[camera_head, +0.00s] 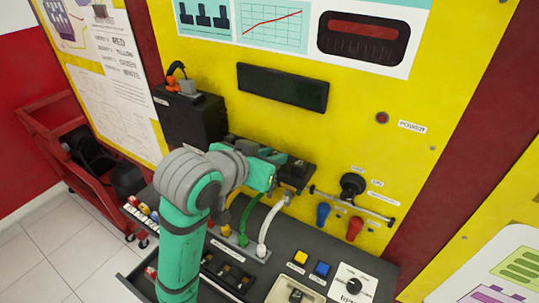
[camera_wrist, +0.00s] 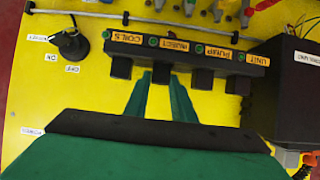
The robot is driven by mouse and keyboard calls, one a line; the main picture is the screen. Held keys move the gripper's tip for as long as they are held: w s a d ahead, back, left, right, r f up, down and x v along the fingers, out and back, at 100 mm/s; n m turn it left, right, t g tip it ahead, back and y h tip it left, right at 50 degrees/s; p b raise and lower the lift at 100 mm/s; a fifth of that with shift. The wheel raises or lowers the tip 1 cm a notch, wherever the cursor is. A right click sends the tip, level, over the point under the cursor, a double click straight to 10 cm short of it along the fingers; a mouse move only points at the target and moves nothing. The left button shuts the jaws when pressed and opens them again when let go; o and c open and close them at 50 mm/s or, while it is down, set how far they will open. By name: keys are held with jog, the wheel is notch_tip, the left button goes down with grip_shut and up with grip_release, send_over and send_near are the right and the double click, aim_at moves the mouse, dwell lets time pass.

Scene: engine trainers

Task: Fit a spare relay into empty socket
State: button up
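In the wrist view a black relay rail (camera_wrist: 188,49) carries yellow labels that read upside down, COILS, INJECT, PUMP and UNIT, and several green dots. Black blocks stand in a row along its near edge. My gripper (camera_wrist: 161,78) reaches the rail, with one teal finger close against each side of the second block from the left, a relay (camera_wrist: 160,72). The gripper looks shut on it. The block is in line with its neighbours; whether it is fully seated is hidden. In the head view the rail (camera_head: 295,170) is partly behind my arm.
Spare black relays (camera_head: 228,271) lie in a holder on the dark console. Green, yellow and white cables (camera_head: 268,230) run beside my gripper. A black box (camera_head: 190,115) is left of the rail. A black rotary switch (camera_wrist: 70,44) and a metal bar (camera_head: 352,207) are close by.

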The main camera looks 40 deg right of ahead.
jog(key=shift+o, duration=0.2)
jog(key=shift+a+r, duration=0.1)
jog(key=shift+a, duration=0.05)
jog(key=shift+a+r, duration=0.1)
jog(key=shift+r+v, duration=0.15)
jog(key=shift+v, duration=1)
jog(key=shift+r+v, duration=0.2)
jog(key=shift+v, duration=0.95)
jog(key=shift+w, duration=0.1)
jog(key=shift+w+r, duration=0.1)
jog(key=shift+r, duration=1.8)
jog(key=o, duration=0.6)
jog(key=shift+d, duration=0.25)
jog(key=shift+s, duration=0.2)
